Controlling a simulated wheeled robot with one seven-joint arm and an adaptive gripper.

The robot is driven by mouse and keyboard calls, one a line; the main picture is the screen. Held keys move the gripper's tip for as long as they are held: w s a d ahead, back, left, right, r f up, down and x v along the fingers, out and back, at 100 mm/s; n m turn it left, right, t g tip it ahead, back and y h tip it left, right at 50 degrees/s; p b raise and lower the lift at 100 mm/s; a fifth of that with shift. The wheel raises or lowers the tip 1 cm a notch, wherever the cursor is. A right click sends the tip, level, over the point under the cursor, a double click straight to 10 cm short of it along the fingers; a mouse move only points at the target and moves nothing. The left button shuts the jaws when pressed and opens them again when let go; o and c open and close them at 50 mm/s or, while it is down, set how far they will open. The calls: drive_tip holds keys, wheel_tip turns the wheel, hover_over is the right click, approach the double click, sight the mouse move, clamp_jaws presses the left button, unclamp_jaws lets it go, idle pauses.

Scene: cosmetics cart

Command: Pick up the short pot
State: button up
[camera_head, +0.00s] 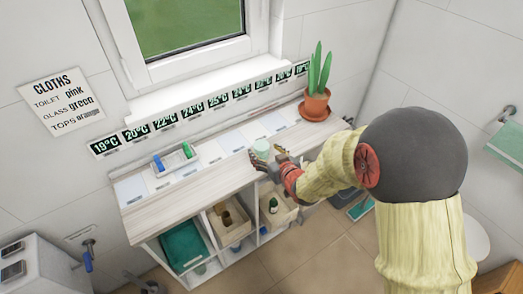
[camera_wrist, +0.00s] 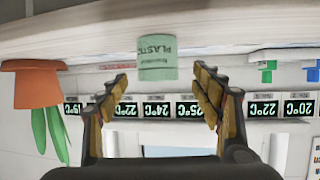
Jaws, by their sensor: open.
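A short pale green pot (camera_head: 262,146) stands upright on the wooden cart top. In the wrist view, which is upside down, the pot (camera_wrist: 157,57) shows a label reading "PLASTIC" and sits between and just beyond my fingertips. My gripper (camera_head: 269,156) is at the near side of the pot, with its fingers spread toward it. In the wrist view my gripper (camera_wrist: 159,78) is open, with a gap between each finger and the pot. Nothing is held. Part of the pot is hidden behind the fingers in the head view.
A potted cactus (camera_head: 316,104) stands at the cart's right end. Temperature signs (camera_head: 191,108) line the wall behind. Boxes (camera_head: 224,232) and a green cloth (camera_head: 184,246) fill the shelves below.

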sight(261, 147)
drive_tip(key=b+x, duration=0.1)
drive_tip(key=x, duration=0.4)
drive_tip(key=shift+w+d+f+b, duration=0.1)
drive_tip(key=shift+f+b, duration=0.1)
drive_tip(key=shift+b, duration=0.15)
drive_tip(key=c, duration=0.4)
drive_tip(key=c, duration=0.7)
drive_tip(key=shift+c, duration=0.3)
drive_tip(key=shift+r, duration=0.15)
